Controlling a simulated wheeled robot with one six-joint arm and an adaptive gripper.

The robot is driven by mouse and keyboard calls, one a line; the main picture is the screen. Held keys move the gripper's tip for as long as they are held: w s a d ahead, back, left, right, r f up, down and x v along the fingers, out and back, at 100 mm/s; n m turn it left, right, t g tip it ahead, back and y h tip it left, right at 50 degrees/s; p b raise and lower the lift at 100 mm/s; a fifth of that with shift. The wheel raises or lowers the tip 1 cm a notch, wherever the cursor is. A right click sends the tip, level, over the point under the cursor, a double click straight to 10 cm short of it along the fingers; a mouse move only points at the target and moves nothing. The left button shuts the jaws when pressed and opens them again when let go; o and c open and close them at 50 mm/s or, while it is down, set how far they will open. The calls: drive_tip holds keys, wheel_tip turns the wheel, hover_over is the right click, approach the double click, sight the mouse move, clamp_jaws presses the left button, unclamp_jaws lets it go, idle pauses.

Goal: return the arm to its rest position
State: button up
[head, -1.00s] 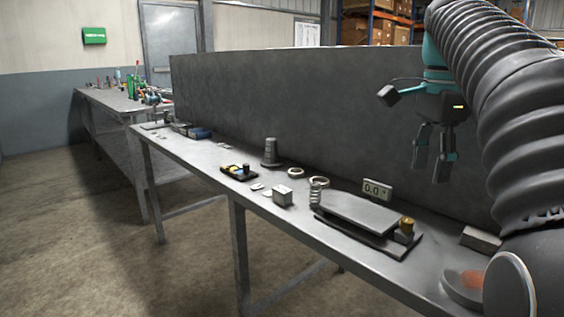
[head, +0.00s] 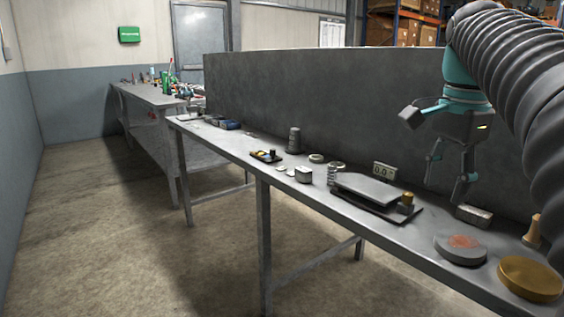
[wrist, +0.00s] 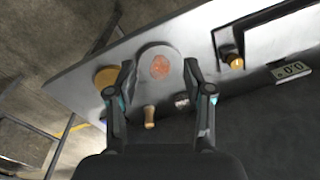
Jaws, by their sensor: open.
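My gripper (head: 449,180) hangs above the right part of the grey workbench (head: 222,148) in the head view, fingers pointing down. It is open with nothing between its fingers. In the wrist view its two fingers (wrist: 160,85) stand wide apart over the bench. My ribbed arm fills the right edge of the head view. A round grey disc with a reddish patch (head: 460,248) lies on the bench below the gripper, apart from it.
A scale (head: 366,189) with a display (head: 384,170) stands left of the gripper. A grey block (head: 474,215), a brass disc (head: 531,277) and a wooden-handled piece (head: 533,231) lie to the right. A dark panel (head: 300,95) stands behind the bench. Open floor lies at left.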

drive_tip(key=s+a+f+n+t, duration=0.1)
drive_tip(key=s+a+f+n, duration=0.2)
drive_tip(key=f, duration=0.5)
drive_tip(key=s+a+f+n+t, duration=0.2)
drive_tip(key=s+a+f+n, duration=0.2)
drive_tip(key=f+n, duration=0.3)
drive_tip(key=s+a+f+n+t, duration=0.1)
drive_tip(key=s+a+f+n, duration=0.2)
drive_tip(key=f, duration=0.6)
drive_tip(key=s+n, duration=0.2)
drive_tip(key=shift+s+a+t, duration=0.4)
